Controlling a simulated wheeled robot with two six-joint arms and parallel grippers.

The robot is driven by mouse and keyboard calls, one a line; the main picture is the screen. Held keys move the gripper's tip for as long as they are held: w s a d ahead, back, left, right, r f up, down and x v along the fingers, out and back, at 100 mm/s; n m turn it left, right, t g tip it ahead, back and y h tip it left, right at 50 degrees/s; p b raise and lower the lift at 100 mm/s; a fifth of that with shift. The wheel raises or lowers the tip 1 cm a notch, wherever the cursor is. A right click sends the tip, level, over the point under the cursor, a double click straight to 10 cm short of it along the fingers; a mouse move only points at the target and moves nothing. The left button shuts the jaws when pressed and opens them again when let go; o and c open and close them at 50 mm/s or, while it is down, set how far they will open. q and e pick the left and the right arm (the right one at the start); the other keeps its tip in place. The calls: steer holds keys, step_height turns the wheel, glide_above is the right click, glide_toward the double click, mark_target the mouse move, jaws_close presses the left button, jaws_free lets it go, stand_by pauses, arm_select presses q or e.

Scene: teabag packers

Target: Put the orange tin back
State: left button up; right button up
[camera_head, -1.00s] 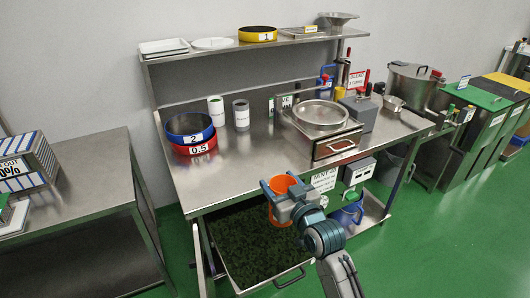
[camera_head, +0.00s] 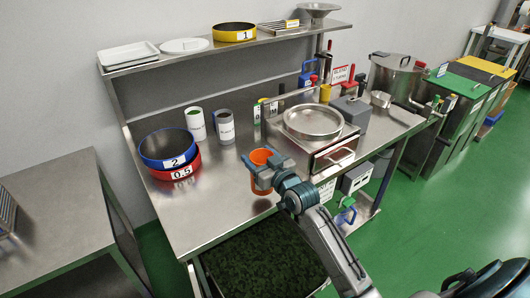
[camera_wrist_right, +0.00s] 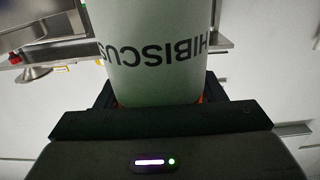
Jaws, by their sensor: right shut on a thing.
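The orange tin (camera_head: 262,184) is in my right gripper (camera_head: 261,168) in the head view, above the front part of the steel bench (camera_head: 215,205). Its open top faces up and it looks about upright. In the right wrist view the tin (camera_wrist_right: 150,75) fills the middle, with a pale label reading HIBISCUS upside down, and the gripper (camera_wrist_right: 158,103) is closed around it. I cannot tell whether its base touches the bench. A white tin with green (camera_head: 196,124) and a grey tin (camera_head: 225,127) stand at the back. My left gripper is not in view.
Blue sieve 2 (camera_head: 174,162) and red sieve 0.5 (camera_head: 184,174) are stacked at the left. A steel scale or sifter with a round pan (camera_head: 313,121) stands right of the tin. A drawer of dark leaves (camera_head: 265,262) is open below. Bench between sieves and tin is clear.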

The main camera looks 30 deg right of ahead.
steer(key=w+d+f, duration=0.4)
steer(key=w, duration=0.1)
steer(key=shift+w+d+f, duration=0.1)
steer(key=shift+w+d, duration=0.1)
steer(key=shift+d, duration=0.15)
steer(key=shift+f, duration=0.15)
steer(key=o, duration=1.2)
steer(key=shift+o, duration=0.2)
